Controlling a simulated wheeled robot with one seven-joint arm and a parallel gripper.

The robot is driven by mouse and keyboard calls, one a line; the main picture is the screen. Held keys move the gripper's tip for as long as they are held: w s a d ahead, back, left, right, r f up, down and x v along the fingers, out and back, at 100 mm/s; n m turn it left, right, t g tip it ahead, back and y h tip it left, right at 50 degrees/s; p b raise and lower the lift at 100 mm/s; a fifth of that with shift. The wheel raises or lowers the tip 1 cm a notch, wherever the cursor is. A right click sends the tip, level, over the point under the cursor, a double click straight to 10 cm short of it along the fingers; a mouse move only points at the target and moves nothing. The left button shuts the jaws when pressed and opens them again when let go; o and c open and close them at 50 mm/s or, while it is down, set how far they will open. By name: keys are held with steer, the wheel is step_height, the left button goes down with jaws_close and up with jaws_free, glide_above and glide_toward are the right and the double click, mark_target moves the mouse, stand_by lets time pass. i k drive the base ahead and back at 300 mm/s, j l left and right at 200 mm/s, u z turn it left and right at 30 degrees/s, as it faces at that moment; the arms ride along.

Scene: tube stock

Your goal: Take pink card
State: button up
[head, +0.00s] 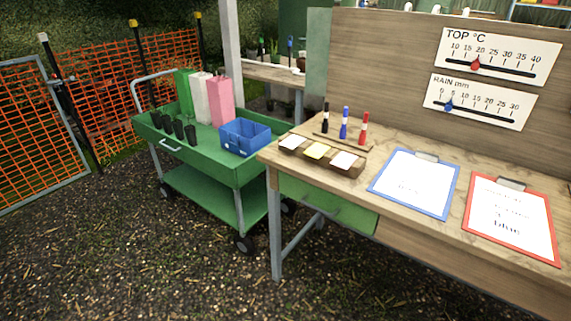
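A brown wooden holder (321,166) sits near the left end of the wooden table. It has three compartments in a row, each with small cards. The left card (291,142) looks white or very pale, the middle card (317,151) is yellow. The right card (344,160) is very pale, perhaps faintly pink; I cannot tell its colour for sure. My gripper is not in view.
Behind the holder stand black, blue and red markers (344,123). To its right lie a blue clipboard (372,188) and a red clipboard (473,223). A green cart (236,172) with a blue bin (240,142) stands left. Gravel ground in front is clear.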

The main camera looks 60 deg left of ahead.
mark_target(344, 159)
steer(key=u, duration=1.95)
steer(key=i+j+u, duration=0.1)
steer(key=i, duration=0.75)
